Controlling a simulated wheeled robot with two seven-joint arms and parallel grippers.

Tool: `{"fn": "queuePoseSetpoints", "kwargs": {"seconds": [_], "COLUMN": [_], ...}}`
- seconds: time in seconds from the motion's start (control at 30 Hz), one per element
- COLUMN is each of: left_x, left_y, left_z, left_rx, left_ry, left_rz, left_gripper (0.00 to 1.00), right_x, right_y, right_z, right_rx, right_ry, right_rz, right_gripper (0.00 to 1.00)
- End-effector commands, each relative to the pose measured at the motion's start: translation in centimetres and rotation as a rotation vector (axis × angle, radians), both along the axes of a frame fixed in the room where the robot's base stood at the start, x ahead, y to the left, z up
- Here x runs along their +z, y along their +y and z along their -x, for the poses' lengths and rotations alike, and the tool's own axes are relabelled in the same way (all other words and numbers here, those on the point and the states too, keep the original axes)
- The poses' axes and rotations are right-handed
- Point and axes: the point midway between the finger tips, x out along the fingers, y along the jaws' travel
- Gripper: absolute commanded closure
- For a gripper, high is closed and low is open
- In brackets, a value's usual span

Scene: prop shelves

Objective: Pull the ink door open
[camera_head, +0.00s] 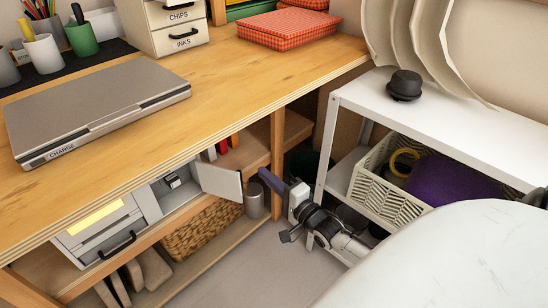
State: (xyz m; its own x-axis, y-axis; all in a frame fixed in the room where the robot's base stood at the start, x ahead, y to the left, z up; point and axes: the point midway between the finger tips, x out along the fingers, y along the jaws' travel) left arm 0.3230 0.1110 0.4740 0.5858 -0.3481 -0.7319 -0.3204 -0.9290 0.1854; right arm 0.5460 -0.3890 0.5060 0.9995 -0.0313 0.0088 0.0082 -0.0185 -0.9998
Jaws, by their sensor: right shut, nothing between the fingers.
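The ink door (219,181) is a small pale panel on the right side of the grey printer (108,228) on the shelf under the wooden bench. It stands swung out, and the compartment behind it (182,196) shows, with a small dark and light part inside. My right gripper (265,176) is shut and empty, its purple finger end pointing up and left. It is just right of the door's free edge and appears apart from it. My left gripper is not in view.
A wicker basket (203,229) and a grey cylinder (255,200) are below the door. The bench leg (277,145) rises behind my right gripper. A white metal shelf (440,119) with a white basket (368,185) stands close on the right. The floor (235,270) in front is clear.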

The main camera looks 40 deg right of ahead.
Motion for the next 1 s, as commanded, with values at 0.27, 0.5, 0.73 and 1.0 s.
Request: {"fn": "queuePoseSetpoints", "kwargs": {"seconds": [0.27, 0.5, 0.73, 1.0], "left_x": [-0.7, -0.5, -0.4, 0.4], "left_y": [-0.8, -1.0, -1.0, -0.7], "left_z": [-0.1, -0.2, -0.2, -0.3], "left_rx": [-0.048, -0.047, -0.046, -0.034], "left_ry": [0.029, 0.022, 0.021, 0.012], "left_rz": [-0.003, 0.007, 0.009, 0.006], "left_gripper": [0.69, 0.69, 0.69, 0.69], "right_x": [-0.3, -0.1, -0.1, 0.2], "right_y": [1.4, 3.5, 3.7, 4.5], "right_z": [-3.6, -2.9, -2.8, -2.2], "right_rx": [0.001, 0.000, 0.001, 0.002], "right_ry": [0.003, 0.001, 0.002, 0.006], "right_rz": [-0.005, -0.001, 0.002, -0.001], "right_gripper": [1.00, 1.00, 1.00, 1.00]}}
